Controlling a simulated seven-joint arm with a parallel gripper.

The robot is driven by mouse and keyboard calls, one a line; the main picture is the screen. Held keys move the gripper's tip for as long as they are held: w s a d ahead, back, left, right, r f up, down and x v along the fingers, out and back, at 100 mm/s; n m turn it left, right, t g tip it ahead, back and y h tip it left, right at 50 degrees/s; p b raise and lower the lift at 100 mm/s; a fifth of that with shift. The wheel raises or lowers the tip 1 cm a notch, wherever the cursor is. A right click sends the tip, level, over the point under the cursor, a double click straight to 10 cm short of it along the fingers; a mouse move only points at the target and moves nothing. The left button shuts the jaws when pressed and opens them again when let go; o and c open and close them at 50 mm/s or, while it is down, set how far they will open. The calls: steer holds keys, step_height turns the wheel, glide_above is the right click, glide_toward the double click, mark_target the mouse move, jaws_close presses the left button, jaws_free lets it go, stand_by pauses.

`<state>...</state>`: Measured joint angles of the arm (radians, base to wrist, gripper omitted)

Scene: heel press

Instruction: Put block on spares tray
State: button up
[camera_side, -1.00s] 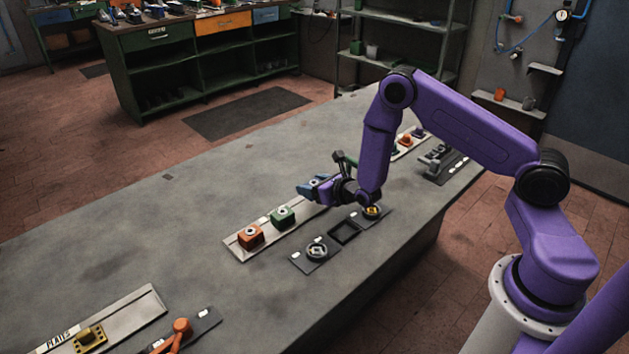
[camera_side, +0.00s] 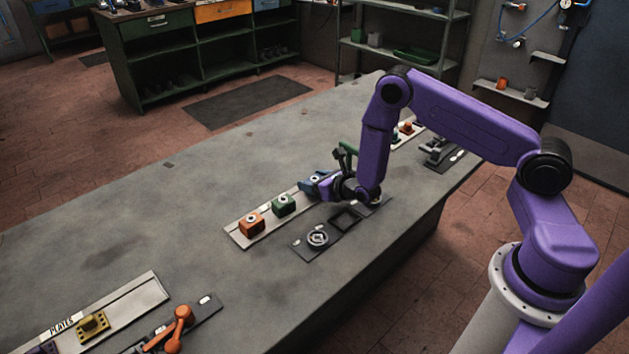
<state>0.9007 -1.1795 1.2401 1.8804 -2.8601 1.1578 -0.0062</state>
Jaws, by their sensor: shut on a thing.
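My gripper (camera_side: 327,189) is shut on a blue block (camera_side: 315,181) with a pale ring on top. It holds the block at the far end of a long pale tray (camera_side: 238,239). I cannot tell whether the block touches the tray, as the gripper hides its near side. An orange block (camera_side: 252,226) and a green block (camera_side: 283,205) stand in line on the same tray. The tray's label is too small to read, so I cannot confirm that it is the spares tray.
A dark plate (camera_side: 300,249) with a round fixture (camera_side: 318,237) and a square recess (camera_side: 345,219) lies close in front; my wrist covers its far end. A pale plates tray (camera_side: 140,294) and an orange lever (camera_side: 181,317) are at front left. The bench's left middle is clear.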

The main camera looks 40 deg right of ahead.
steer(key=shift+f, duration=0.25)
stand_by(0.3)
steer(key=o, duration=1.4)
steer(key=shift+s, duration=0.1)
steer(key=v, duration=1.7)
steer(key=shift+r, duration=0.1)
steer(key=shift+r, duration=0.1)
